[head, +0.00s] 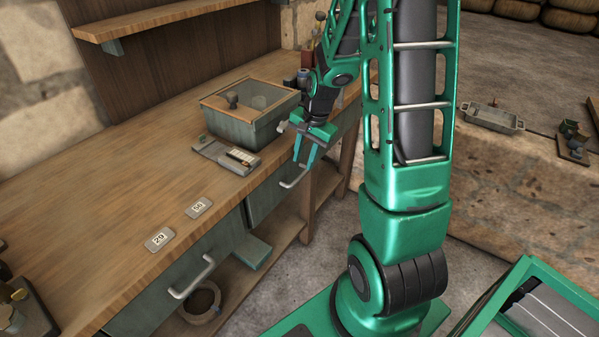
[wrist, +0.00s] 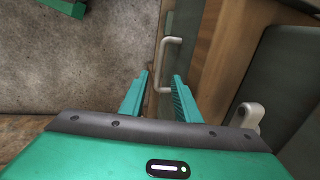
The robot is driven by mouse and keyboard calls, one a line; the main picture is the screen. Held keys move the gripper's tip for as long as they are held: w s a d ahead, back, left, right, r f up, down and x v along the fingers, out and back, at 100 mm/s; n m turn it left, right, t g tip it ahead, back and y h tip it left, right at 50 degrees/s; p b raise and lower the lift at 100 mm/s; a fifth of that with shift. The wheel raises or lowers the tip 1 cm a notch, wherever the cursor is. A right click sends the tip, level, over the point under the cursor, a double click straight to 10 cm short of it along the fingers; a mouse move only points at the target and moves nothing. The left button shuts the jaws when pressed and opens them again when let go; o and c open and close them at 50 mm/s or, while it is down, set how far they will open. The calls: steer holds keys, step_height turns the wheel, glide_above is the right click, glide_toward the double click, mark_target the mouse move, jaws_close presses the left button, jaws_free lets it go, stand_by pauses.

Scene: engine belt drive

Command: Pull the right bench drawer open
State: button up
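The wooden workbench (head: 110,190) has two grey-green drawers under its top. The right bench drawer (head: 262,202) appears shut, with a pale bar handle (head: 293,180) on its front. My gripper (head: 304,160) is at the bench's front edge, pointing down just above that handle. In the wrist view, the gripper (wrist: 161,76) is open, with its two green fingers apart. The handle (wrist: 165,62) shows in the gap between the fingertips and just beyond them; neither finger visibly grips it. The left drawer (head: 150,300) also appears shut, with its own handle (head: 192,278).
A lidded metal box (head: 240,129) and a small tray (head: 226,156) stand on the bench beside my gripper. Number tags (head: 160,239) lie near the front edge. A lower shelf (head: 262,282) holds a coil (head: 200,301). The floor (head: 310,255) before the drawers shows some free room.

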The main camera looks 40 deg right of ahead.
mark_target(300, 176)
steer(key=f, duration=0.4)
steer(key=w+f, duration=0.1)
steer(key=f, duration=0.1)
steer(key=shift+a+f, duration=0.2)
steer(key=shift+w, duration=0.1)
jaws_close()
